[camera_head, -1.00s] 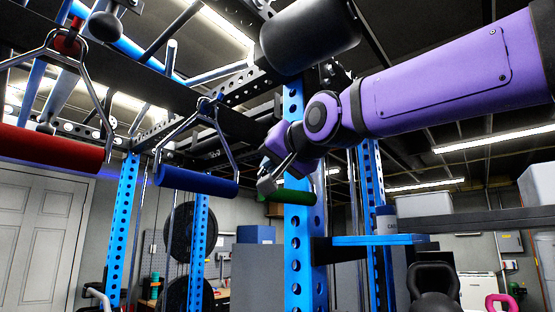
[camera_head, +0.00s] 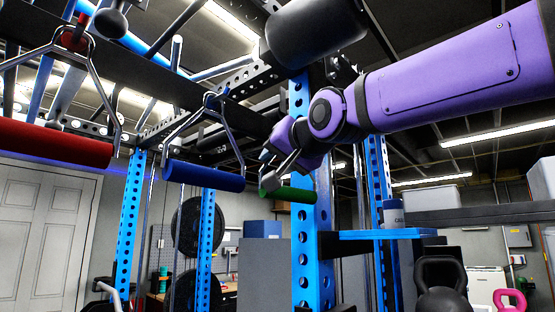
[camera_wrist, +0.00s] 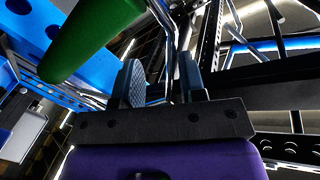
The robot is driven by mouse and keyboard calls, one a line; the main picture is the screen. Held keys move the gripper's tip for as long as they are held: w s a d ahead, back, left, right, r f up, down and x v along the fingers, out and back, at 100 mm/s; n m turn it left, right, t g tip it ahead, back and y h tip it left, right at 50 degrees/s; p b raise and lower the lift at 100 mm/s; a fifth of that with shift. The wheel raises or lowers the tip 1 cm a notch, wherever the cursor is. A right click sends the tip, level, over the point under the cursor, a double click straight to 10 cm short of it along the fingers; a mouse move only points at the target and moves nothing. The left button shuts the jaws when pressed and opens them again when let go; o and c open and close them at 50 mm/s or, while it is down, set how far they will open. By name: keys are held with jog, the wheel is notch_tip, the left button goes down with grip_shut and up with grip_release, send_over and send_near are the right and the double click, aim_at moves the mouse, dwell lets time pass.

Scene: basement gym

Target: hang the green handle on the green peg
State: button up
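The green handle (camera_head: 298,194) is a green grip on a bent metal frame. It is off the floor, in front of a blue perforated post in the camera_head view. My gripper (camera_head: 267,171) is at the left end of the handle, on its metal frame. In the wrist view the green grip (camera_wrist: 92,35) is at the upper left, and a metal bar of the frame runs between the fingers of my gripper (camera_wrist: 162,80). The fingers appear closed on the frame. The green peg cannot be made out; my arm covers part of the rack beam there.
A blue handle (camera_head: 204,176) and a red handle (camera_head: 55,143) hang from the rack at the left. A blue post (camera_head: 307,260) stands just behind the green handle. A blue flat arm (camera_head: 380,235) juts out at the right. Kettlebells (camera_head: 440,273) are at the lower right.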

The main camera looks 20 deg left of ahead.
jog(key=shift+d, duration=0.1)
jog(key=f+v, duration=0.1)
jog(key=v, duration=0.9)
jog(key=shift+s+d+r, duration=0.2)
jog(key=shift+d+r, duration=0.05)
jog(key=shift+r, duration=0.25)
jog(key=d+f+m+h, duration=0.2)
jog(key=d+f+h, duration=0.6)
jog(key=d+f, duration=1.2)
jog(key=s+d+f+m+g+h, duration=0.1)
jog(key=s+d+f+g+h, duration=0.1)
jog(key=s+d+f, duration=0.4)
jog(key=s+d+f+m+g+h, duration=0.1)
jog(key=s+d+f+g, duration=0.3)
jog(key=d+f, duration=0.9)
jog(key=s+h, duration=0.1)
jog(key=s, duration=0.2)
jog(key=shift+d+h, duration=0.35)
jog(key=shift+h, duration=0.05)
jog(key=shift+a+f, duration=0.1)
